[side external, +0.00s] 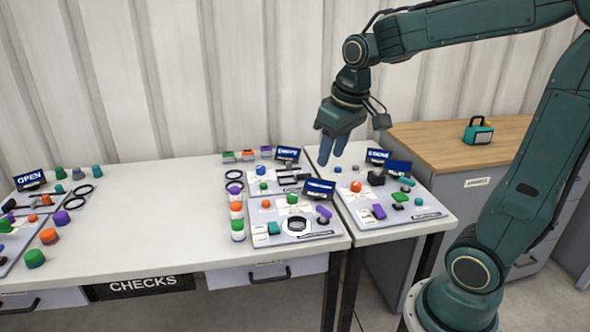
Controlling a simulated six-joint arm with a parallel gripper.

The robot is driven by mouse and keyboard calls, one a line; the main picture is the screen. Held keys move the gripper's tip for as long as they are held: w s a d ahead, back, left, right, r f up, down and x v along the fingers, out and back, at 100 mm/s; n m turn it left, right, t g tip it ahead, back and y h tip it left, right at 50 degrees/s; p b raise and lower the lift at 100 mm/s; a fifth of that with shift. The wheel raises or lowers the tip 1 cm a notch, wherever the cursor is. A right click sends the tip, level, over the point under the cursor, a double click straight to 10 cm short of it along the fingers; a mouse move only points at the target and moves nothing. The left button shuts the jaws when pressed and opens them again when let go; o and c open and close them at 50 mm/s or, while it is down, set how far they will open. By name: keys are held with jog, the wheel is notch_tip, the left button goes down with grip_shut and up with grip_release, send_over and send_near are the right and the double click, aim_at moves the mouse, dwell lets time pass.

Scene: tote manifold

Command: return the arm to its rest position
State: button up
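My gripper (332,155) hangs fingers down in the air above the back of the right-hand table section, in front of the corrugated wall. Its blue fingers are seen close together, and I cannot tell how far apart they are. I see no object held in it. My arm reaches in from the right, raised and bent, with its wrist above the gripper. The fingertips appear clear of the boards and parts below.
A board of parts (415,214) lies on the right table section, with another board (325,229) left of it. Further parts lie at the far left. The white tabletop (150,220) is mostly clear between. A wooden-topped cabinet (440,147) carries a teal box (479,134).

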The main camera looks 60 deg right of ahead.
jog(key=s+a+n+t, duration=0.1)
jog(key=s+a+t, duration=0.1)
jog(key=s+a, duration=0.5)
jog(key=s+r, duration=0.1)
jog(key=s, duration=0.4)
jog(key=shift+s+a+n+t+y, duration=0.2)
jog(key=shift+a+n+t+y, duration=0.1)
jog(key=shift+a+n+y, duration=0.1)
jog(key=w+d+f+m+g, duration=0.1)
jog(key=w+d, duration=0.3)
jog(key=w, duration=0.3)
jog(key=w+d+m+g, duration=0.1)
jog(key=w+d+g, duration=0.1)
jog(key=w+d, duration=0.3)
jog(key=w+d+f+m+g, duration=0.1)
jog(key=w+d+f+g, duration=0.1)
jog(key=w+d+f, duration=0.7)
jog(key=d+f, duration=0.3)
jog(key=d, duration=0.2)
jog(key=shift+f+m+g, duration=0.3)
